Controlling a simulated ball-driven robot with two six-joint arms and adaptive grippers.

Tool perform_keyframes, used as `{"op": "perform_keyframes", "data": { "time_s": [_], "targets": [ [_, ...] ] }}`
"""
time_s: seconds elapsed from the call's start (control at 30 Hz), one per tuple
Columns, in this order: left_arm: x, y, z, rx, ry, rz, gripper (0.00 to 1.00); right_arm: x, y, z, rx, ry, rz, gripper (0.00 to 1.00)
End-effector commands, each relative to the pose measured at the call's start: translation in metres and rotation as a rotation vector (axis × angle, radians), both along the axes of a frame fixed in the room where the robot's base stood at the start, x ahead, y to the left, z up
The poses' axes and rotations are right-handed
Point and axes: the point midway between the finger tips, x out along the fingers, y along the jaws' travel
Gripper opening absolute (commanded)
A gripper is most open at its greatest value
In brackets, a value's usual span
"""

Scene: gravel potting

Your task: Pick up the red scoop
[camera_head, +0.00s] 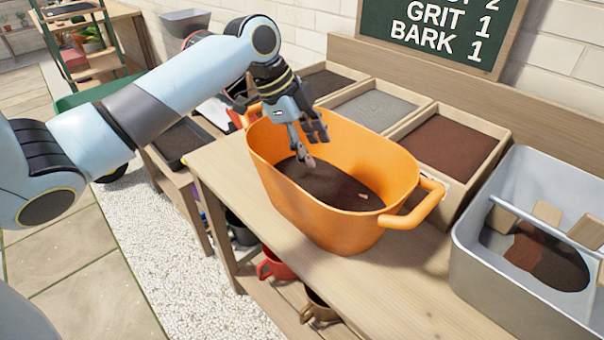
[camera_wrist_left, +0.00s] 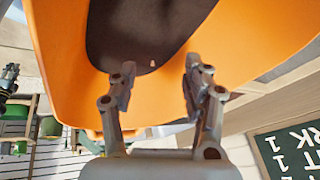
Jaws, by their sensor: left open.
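My left gripper (camera_head: 312,147) is open and empty, its fingers pointing down over the orange tub (camera_head: 395,165), which holds dark soil. In the left wrist view the two fingertips (camera_wrist_left: 160,75) are apart with nothing between them, with the tub (camera_wrist_left: 60,50) beyond. A red, cup-like thing with a handle (camera_head: 280,265) is on the shelf under the bench, well below the gripper; I cannot tell whether it is the red scoop. Another red patch (camera_head: 236,119) shows behind my left wrist, mostly hidden. My right gripper is not in view.
Open bins of grey grit (camera_head: 372,108) and brown bark (camera_head: 445,146) line the bench's back. A grey basin (camera_head: 470,250) with a rail stands at the right. A dark tray (camera_head: 182,140) is left of the tub. The bench front (camera_head: 370,285) is clear.

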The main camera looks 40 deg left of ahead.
Motion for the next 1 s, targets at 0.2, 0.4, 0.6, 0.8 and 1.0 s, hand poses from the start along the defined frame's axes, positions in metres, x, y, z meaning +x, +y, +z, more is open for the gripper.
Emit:
{"op": "perform_keyframes", "data": {
  "time_s": [0.2, 0.4, 0.6, 0.8, 1.0],
  "targets": [
    [0.003, -0.003, -0.031, -0.003, 0.003, 0.002, 0.49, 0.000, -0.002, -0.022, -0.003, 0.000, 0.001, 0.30],
    [0.013, -0.013, -0.059, -0.003, 0.003, 0.001, 0.49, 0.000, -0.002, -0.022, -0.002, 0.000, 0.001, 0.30],
    [0.017, -0.018, -0.075, -0.001, 0.002, 0.001, 0.49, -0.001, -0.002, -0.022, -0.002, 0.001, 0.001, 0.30],
    [0.020, -0.031, -0.103, -0.003, 0.004, 0.001, 0.49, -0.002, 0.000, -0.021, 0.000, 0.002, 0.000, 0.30],
    [0.027, -0.034, -0.119, 0.000, 0.002, 0.000, 0.49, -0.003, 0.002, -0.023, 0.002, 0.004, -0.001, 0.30]
  ]
}}
